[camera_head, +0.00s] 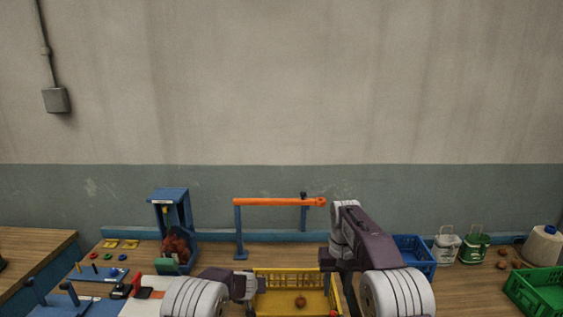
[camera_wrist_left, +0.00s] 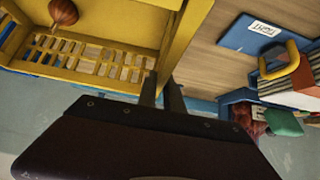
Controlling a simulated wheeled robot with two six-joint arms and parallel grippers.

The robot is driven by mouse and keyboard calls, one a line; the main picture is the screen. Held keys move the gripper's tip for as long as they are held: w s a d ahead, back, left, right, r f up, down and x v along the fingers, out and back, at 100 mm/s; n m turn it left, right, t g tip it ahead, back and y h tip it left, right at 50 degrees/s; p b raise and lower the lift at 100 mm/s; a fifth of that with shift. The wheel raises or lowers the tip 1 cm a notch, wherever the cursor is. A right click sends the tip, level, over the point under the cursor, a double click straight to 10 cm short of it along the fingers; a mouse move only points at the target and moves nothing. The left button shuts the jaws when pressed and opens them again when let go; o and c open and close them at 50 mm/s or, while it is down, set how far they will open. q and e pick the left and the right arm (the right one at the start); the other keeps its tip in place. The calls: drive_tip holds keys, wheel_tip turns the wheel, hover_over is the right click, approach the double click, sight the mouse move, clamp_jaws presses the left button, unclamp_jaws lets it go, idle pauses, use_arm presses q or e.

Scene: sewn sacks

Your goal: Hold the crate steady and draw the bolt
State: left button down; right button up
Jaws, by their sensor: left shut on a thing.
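A yellow crate (camera_head: 262,273) stands at the front middle of the table, with a round reddish-brown onion (camera_head: 300,301) inside. Its slatted wall (camera_wrist_left: 90,58) and the onion (camera_wrist_left: 63,12) also show in the left wrist view. My left gripper (camera_head: 252,284) is at the crate's left side; its two dark fingers (camera_wrist_left: 161,92) are shut on the crate's wall. My right gripper (camera_head: 327,260) is over the crate's right rear side, pointing down; its fingertips are not clear. I cannot make out a bolt for certain.
A blue stand (camera_head: 170,193) holding a brown-red bundle is at the left rear. An orange bar (camera_head: 275,202) on blue posts stands behind the crate. A blue crate (camera_head: 415,252), small tubs and a green crate (camera_head: 540,290) are at right. Wood is bare before the tubs.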

sight(332, 312)
wheel_tip(332, 312, down, 9)
drive_tip(key=shift+f, duration=0.15)
idle(0.4)
clamp_jaws()
drive_tip(key=shift+a, duration=1.65)
unclamp_jaws()
